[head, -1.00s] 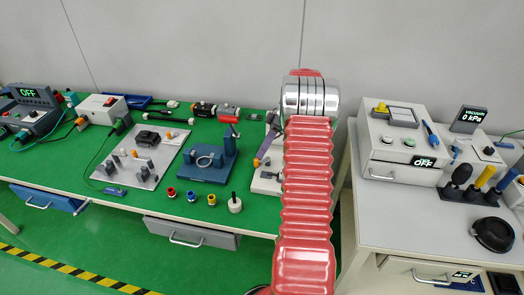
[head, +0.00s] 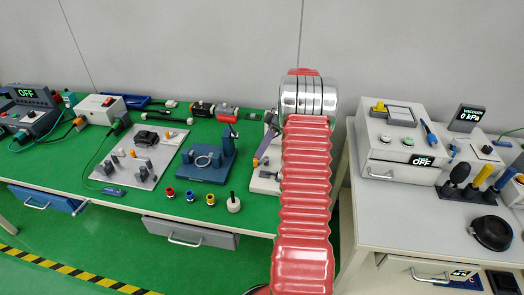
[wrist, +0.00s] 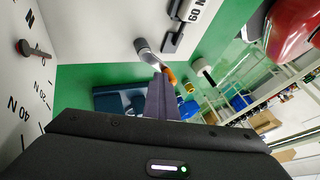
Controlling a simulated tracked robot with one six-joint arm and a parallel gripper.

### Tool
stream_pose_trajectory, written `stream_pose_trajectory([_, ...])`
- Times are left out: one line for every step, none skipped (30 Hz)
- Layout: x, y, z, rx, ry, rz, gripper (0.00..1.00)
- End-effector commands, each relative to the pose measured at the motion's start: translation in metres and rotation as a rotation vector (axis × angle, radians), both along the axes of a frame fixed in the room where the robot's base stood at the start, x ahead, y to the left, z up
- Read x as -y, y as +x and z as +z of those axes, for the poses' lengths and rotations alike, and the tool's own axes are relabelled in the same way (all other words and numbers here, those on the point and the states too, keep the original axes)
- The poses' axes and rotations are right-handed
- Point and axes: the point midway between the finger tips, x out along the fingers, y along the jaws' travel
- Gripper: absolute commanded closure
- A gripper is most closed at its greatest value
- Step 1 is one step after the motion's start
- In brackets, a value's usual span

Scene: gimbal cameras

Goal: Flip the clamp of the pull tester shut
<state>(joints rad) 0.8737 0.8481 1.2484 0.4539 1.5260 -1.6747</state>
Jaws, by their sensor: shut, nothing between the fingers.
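The pull tester stands on the green bench, partly hidden behind my arm in the head view; its white base (head: 262,183) shows to the left of the arm. In the wrist view its white panel (wrist: 90,32) with newton markings fills the upper left. The clamp lever (wrist: 150,57) is a silver arm with an orange end, sticking out slantwise from the panel's side. My gripper (wrist: 158,78) has its purple-grey fingers together and empty, with the tips close beside the lever; I cannot tell whether they touch. In the head view the gripper (head: 260,156) points down at the tester.
A blue fixture (head: 205,172) with a ring stands left of the tester. A grey plate (head: 140,165) with small parts lies further left. A white table (head: 385,220) is at the right, across a gap.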

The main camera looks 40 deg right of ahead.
Motion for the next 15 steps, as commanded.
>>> stream_pose_trajectory([-0.005, 0.001, 0.0, -0.003, 0.012, 0.005, 1.0])
stream_pose_trajectory([-0.005, 0.001, 0.0, -0.003, 0.012, 0.005, 1.0])
stream_pose_trajectory([-0.005, 0.001, 0.0, -0.003, 0.012, 0.005, 1.0])
stream_pose_trajectory([-0.005, 0.001, 0.0, -0.003, 0.012, 0.004, 1.0])
stream_pose_trajectory([-0.005, 0.001, 0.0, -0.003, 0.012, 0.004, 1.0])
stream_pose_trajectory([-0.004, 0.001, 0.0, -0.003, 0.012, 0.004, 1.0])
stream_pose_trajectory([-0.004, 0.001, 0.0, -0.002, 0.012, 0.004, 1.0])
stream_pose_trajectory([-0.003, 0.001, 0.0, -0.002, 0.012, 0.004, 1.0])
stream_pose_trajectory([-0.002, 0.001, 0.0, -0.002, 0.012, 0.003, 1.0])
stream_pose_trajectory([-0.001, 0.001, 0.0, -0.002, 0.01, 0.003, 1.0])
stream_pose_trajectory([0.001, 0.001, 0.0, -0.001, 0.009, 0.003, 1.0])
stream_pose_trajectory([0.002, 0.001, 0.0, -0.001, 0.009, 0.002, 1.0])
stream_pose_trajectory([0.004, 0.001, 0.0, -0.001, 0.009, 0.002, 1.0])
stream_pose_trajectory([0.005, 0.001, 0.0, -0.001, 0.008, 0.001, 1.0])
stream_pose_trajectory([0.007, 0.0, 0.0, -0.002, 0.007, 0.0, 1.0])
